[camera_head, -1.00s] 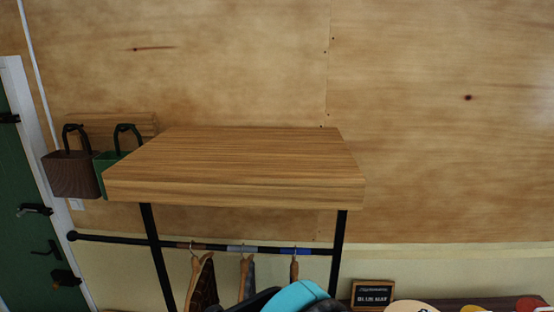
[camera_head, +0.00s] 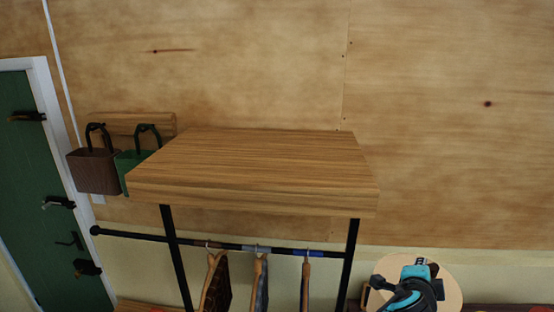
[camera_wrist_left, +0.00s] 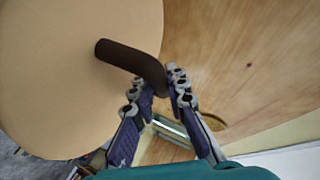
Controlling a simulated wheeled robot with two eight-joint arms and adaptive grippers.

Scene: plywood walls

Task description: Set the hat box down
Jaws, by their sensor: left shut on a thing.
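The hat box (camera_head: 452,288) is round and beige; in the head view it shows low on the right, partly behind my gripper and cut off by the frame's bottom edge. It fills the upper left of the wrist view (camera_wrist_left: 75,90), with a dark brown curved handle (camera_wrist_left: 135,65). My left gripper (camera_head: 425,268), teal and black, is in front of the box. In the wrist view its fingers (camera_wrist_left: 158,85) are shut on the handle. The box's underside and any contact below are hidden. My right gripper is not in view.
A wooden rack top (camera_head: 255,165) is bare, with a rail (camera_head: 230,246) and several hangers below. Two small bags, brown (camera_head: 93,172) and green (camera_head: 130,165), hang at its left. A green door (camera_head: 35,170) is far left. A plywood wall (camera_head: 430,130) stands behind.

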